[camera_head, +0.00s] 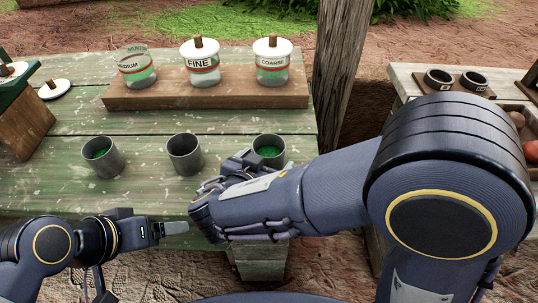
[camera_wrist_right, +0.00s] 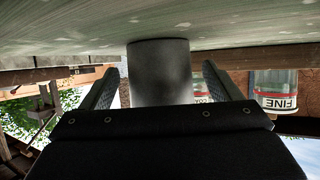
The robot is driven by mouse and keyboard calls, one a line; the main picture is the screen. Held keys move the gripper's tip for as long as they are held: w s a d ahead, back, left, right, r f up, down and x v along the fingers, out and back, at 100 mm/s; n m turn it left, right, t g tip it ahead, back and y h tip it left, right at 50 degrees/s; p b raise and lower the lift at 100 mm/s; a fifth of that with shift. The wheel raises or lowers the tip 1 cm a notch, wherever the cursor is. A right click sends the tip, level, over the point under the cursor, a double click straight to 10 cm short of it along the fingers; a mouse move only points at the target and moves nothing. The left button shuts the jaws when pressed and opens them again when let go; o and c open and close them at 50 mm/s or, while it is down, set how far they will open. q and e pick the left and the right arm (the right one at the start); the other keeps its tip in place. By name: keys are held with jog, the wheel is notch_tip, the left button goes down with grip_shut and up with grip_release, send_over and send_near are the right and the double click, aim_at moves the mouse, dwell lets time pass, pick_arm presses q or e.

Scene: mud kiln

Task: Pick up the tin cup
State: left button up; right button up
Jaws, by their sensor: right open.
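Three grey tin cups stand upright in a row on the green plank table (camera_head: 60,190). The left cup (camera_head: 103,164) and the right cup (camera_head: 268,140) have green inside; the middle cup (camera_head: 186,163) looks dark inside. My right gripper (camera_head: 243,162) is open at the right cup. In the right wrist view, which is upside down, a cup (camera_wrist_right: 160,72) stands between the two open fingers, with no clear contact. My arm partly hides the right cup in the head view. My left gripper (camera_head: 172,228) is low at the table's front edge, apart from the cups; its jaw gap is unclear.
Behind the cups, a wooden board (camera_head: 150,98) holds jars labelled medium (camera_head: 137,69), fine (camera_head: 201,64) and coarse (camera_head: 271,64). A wooden post (camera_head: 340,70) stands right of the table. A second table (camera_head: 405,85) at the right carries two small dark cups.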

jog(key=shift+w+d+f, duration=0.1)
jog(key=shift+w+f, duration=0.15)
jog(key=shift+w, duration=0.05)
jog(key=shift+c, duration=0.3)
jog(key=c, duration=1.1)
jog(key=shift+r, duration=0.15)
jog(key=shift+c, duration=0.2)
